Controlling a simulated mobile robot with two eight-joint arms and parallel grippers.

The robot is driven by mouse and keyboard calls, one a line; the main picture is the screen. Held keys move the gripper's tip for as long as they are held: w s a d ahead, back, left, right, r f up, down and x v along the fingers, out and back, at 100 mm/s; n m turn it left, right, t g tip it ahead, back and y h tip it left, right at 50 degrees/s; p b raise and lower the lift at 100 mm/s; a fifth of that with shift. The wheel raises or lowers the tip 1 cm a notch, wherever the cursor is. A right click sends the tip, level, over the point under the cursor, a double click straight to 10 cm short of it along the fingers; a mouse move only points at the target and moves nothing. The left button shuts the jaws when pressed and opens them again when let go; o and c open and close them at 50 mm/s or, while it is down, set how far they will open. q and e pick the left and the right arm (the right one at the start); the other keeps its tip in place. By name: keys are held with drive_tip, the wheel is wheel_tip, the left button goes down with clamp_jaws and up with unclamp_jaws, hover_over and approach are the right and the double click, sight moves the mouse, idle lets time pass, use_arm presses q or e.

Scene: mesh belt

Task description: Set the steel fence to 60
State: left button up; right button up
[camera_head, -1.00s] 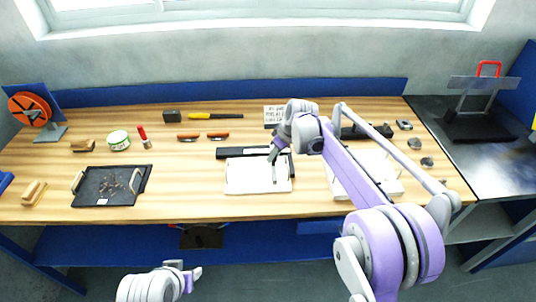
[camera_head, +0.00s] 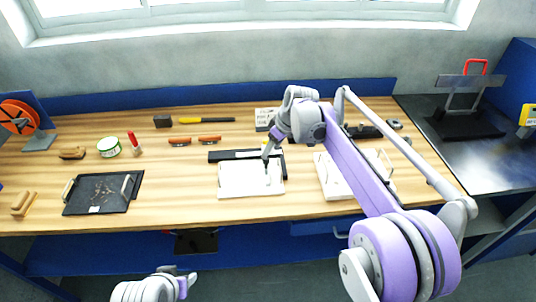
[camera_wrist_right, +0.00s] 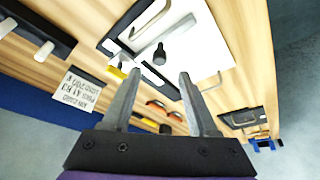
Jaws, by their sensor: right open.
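A white board (camera_head: 240,182) with a black bar (camera_head: 225,156) along its back edge lies at mid-table. A thin grey upright piece (camera_head: 268,178) shows on the board's right part; I cannot tell for sure that it is the steel fence. No 60 mark is readable. My right gripper (camera_head: 266,159) is over the board's right back part, pointing down. In the right wrist view the right gripper (camera_wrist_right: 157,75) is open, with a dark knob (camera_wrist_right: 160,53) beyond and between its fingertips; contact is unclear. My left gripper (camera_head: 186,281) is low in front of the table, its jaws unclear.
A second white board (camera_head: 330,178) is right of the first, partly behind my right arm. A black tray (camera_head: 104,194) lies at left. Screwdriver-like yellow tool (camera_head: 207,120) and two orange-brown pieces (camera_head: 208,138) lie behind. A printed card (camera_wrist_right: 80,90) stands near the board.

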drive_tip(key=v, duration=0.5)
idle(0.3)
drive_tip(key=s+d+m+t+h, duration=0.1)
drive_tip(key=s+d+m, duration=0.1)
drive_tip(key=s, duration=0.6)
drive_tip(key=s+d+m, duration=0.2)
drive_tip(key=s+d, duration=0.1)
drive_tip(key=s, duration=0.4)
drive_tip(key=s+d+f+m+h, duration=0.1)
drive_tip(key=s+d+f+m, duration=0.1)
drive_tip(key=s+f, duration=0.3)
drive_tip(key=s+d+f+m+t+h, duration=0.1)
drive_tip(key=s+f+m, duration=0.2)
drive_tip(key=s, duration=1)
wheel_tip(320, 180, down, 4)
drive_tip(key=shift+s+d+r+t, duration=0.2)
drive_tip(key=shift+d+t, duration=0.1)
drive_tip(key=shift+d, duration=0.1)
